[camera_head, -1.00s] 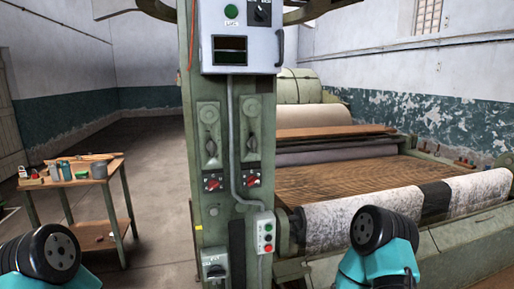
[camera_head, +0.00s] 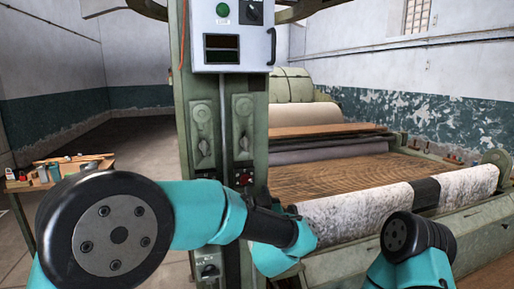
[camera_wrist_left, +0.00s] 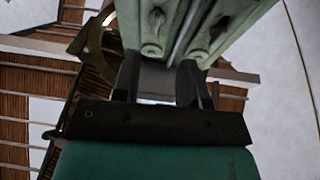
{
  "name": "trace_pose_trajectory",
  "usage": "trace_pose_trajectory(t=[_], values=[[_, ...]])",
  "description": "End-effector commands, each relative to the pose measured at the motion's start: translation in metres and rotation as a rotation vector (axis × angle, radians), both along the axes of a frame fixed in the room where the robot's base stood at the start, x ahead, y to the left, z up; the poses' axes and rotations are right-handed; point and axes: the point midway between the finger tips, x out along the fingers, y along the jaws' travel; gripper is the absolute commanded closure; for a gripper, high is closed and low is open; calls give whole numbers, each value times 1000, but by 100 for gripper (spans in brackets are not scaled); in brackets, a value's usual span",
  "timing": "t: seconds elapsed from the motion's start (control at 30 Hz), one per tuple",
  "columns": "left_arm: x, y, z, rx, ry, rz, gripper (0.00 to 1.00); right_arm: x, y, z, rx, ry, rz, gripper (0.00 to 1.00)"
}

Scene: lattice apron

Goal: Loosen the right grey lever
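The right grey lever (camera_head: 244,143) hangs on the right of two pale green plates on the green machine post, its handle pointing down. It also shows at the top of the left wrist view (camera_wrist_left: 200,54). The left grey lever (camera_head: 204,146) hangs on the neighbouring plate. My left gripper (camera_wrist_left: 158,84) is open and empty, its two dark fingers apart below the plates. In the head view it (camera_head: 262,196) is small and dark, low on the post, partly hidden by my arm and apart from the lever. My right gripper is out of view.
A workbench (camera_head: 20,184) with several items stands left.

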Motion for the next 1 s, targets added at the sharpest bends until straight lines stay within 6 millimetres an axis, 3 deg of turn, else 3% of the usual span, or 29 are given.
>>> trace_pose_trajectory(t=[0.03,0.13,0.57,0.77,1.0], values=[[-7,-6,15,-10,-27,17,61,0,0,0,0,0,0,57],[-15,-10,31,-18,-53,47,61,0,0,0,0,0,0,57],[-14,-10,33,-19,-57,53,61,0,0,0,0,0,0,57],[1,-5,39,-20,-57,53,61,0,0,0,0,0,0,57],[35,4,53,-19,-57,54,61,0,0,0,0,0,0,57]])
